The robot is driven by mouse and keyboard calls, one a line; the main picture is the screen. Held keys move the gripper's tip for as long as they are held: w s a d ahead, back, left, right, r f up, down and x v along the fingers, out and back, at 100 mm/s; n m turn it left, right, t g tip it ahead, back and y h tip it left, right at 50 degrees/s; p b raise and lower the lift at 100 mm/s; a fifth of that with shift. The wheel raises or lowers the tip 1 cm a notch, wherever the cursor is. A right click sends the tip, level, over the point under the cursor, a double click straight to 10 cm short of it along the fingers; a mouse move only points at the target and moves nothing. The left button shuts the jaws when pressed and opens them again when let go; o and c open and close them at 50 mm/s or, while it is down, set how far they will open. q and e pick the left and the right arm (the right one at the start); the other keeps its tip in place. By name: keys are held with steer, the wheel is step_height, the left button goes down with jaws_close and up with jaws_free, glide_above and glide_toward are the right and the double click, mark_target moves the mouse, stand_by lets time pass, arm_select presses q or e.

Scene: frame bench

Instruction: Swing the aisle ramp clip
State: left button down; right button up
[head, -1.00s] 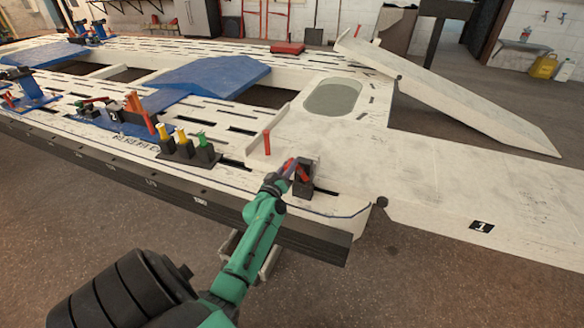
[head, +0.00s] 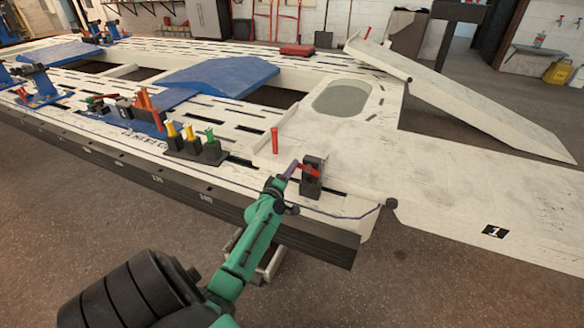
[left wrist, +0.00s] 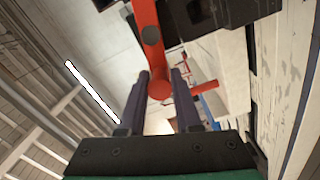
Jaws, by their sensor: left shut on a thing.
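The ramp clip is a black block (head: 312,180) with a red lever (head: 309,171), on the white bench deck near its front edge, close to the lowered ramp. My left gripper (head: 291,169) is at the left side of the block, shut on the outer end of the lever. In the left wrist view, the red lever (left wrist: 148,40) comes down from the top, and its rounded end lies between the two dark purple fingers (left wrist: 158,95). Part of the black block (left wrist: 205,12) shows above them. My right gripper is not in view.
A red pin (head: 274,141) stands on the deck behind the clip. Black holders with yellow and green tools (head: 191,147) stand to the left. The lowered white ramp (head: 455,195) extends right; another ramp (head: 470,105) slopes down behind it. Open floor lies in front.

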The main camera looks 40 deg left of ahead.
arm_select(q)
steer(key=shift+s+a+f, duration=0.1)
steer(key=shift+f, duration=0.1)
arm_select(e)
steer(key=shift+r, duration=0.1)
arm_select(q)
steer(key=c, duration=0.7)
jaws_free()
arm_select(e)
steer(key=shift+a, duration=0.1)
arm_select(q)
steer(key=shift+s, duration=0.1)
steer(key=p+v, duration=0.1)
steer(key=v, duration=1.3)
steer(key=shift+s+p, duration=0.2)
steer(key=shift+p, duration=0.2)
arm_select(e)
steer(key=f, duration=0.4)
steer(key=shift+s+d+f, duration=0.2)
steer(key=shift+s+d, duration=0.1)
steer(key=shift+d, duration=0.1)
